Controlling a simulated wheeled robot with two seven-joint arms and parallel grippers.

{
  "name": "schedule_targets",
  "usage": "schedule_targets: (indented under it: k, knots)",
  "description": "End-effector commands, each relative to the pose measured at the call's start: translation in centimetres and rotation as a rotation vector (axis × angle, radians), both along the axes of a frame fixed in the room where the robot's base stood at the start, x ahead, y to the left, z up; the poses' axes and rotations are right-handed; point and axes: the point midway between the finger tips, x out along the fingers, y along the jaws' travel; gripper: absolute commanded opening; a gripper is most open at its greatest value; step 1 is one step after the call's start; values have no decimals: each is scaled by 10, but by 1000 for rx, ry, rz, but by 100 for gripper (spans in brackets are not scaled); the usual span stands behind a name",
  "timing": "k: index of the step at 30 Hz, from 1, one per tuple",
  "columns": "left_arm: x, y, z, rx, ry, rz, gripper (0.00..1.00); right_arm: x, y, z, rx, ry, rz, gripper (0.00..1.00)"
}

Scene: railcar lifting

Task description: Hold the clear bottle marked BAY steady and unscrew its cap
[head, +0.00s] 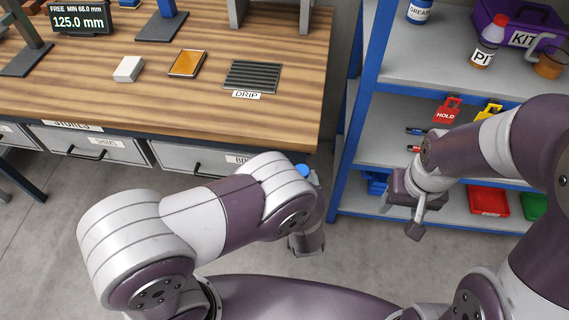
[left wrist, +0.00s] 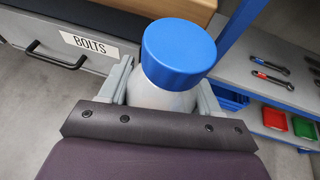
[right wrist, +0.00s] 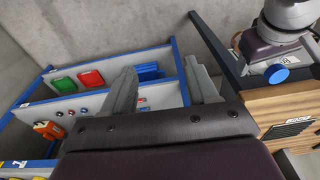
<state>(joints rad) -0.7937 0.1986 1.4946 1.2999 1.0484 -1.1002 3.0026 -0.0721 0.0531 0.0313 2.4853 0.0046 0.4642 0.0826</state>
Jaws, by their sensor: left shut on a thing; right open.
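The bottle (left wrist: 160,98) has a blue screw cap (left wrist: 178,54), which sits on its neck. My left gripper (left wrist: 163,88) is shut on the bottle body below the cap, one finger on each side. In the head view the blue cap (head: 303,171) shows behind my left forearm, which hides most of the bottle. My right gripper (right wrist: 160,88) is open and empty, its fingers apart. In the head view my right gripper (head: 408,214) hangs in front of the shelves, right of the cap. The cap also shows in the right wrist view (right wrist: 277,73), with a partly hidden label near it.
The wooden workbench (head: 285,125) with drawers stands at the left. The blue-framed shelf (head: 400,150) at the right holds a PIT bottle (head: 487,45), a KIT case (head: 522,22) and red and green bins (head: 488,201). Floor shows between bench and shelf.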

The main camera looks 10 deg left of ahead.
Motion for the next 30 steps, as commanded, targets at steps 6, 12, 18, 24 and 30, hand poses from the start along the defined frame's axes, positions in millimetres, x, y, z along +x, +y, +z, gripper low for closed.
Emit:
schedule_targets:
  k: [6, 12, 18, 24, 30]
  knots:
    - [0, 0, 0, -1, 0, 1, 0, 71, 93, 14, 23, 56, -158, 58]
    - [0, 1, 0, 0, 0, 2, 0, 95, 183, 21, 16, 95, -305, 58]
    - [0, 1, 0, -1, 0, 4, 0, 97, 218, 18, 10, 108, -371, 58]
    - [0, 1, 0, -1, 0, 4, 0, 97, 219, -16, 7, 110, -375, 58]
    - [0, 1, 0, -1, 0, 4, 0, 97, 219, -48, 10, 108, -375, 58]
